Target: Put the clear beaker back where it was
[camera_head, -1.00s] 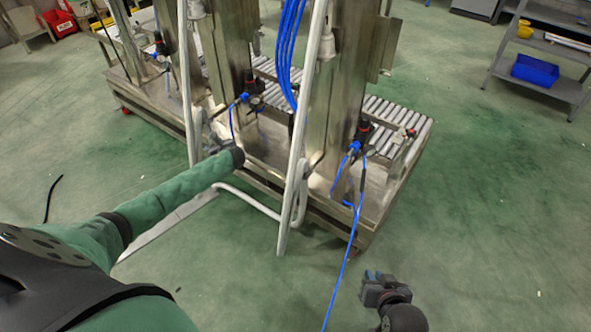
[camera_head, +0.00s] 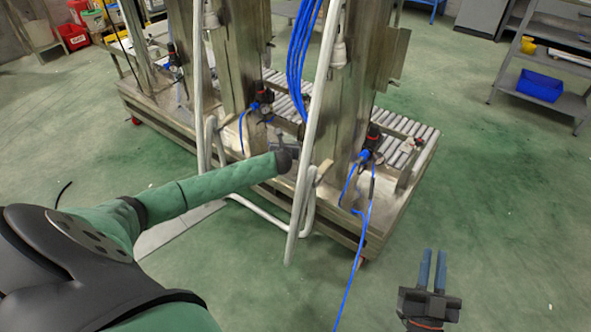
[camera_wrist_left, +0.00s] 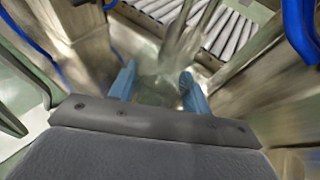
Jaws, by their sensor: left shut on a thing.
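The clear beaker (camera_wrist_left: 157,88) is a faint, see-through, blurred shape between the blue fingers of my left gripper (camera_wrist_left: 159,80) in the left wrist view. The gripper is shut on it. In the head view my left arm reaches in from the left to the white pipe frame, and its dark wrist hides the fingers; I cannot make out the beaker there. My right gripper (camera_head: 432,268) is at the lower right in the head view, over bare floor. Its two blue fingers point away from me, with a narrow empty gap between them.
A metal machine with a roller conveyor (camera_head: 405,145) stands ahead. White upright pipes (camera_head: 312,130) and blue hoses (camera_head: 300,70) are close to my left arm. A grey shelf with a blue bin (camera_head: 540,84) is at the far right. The floor on the right is clear.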

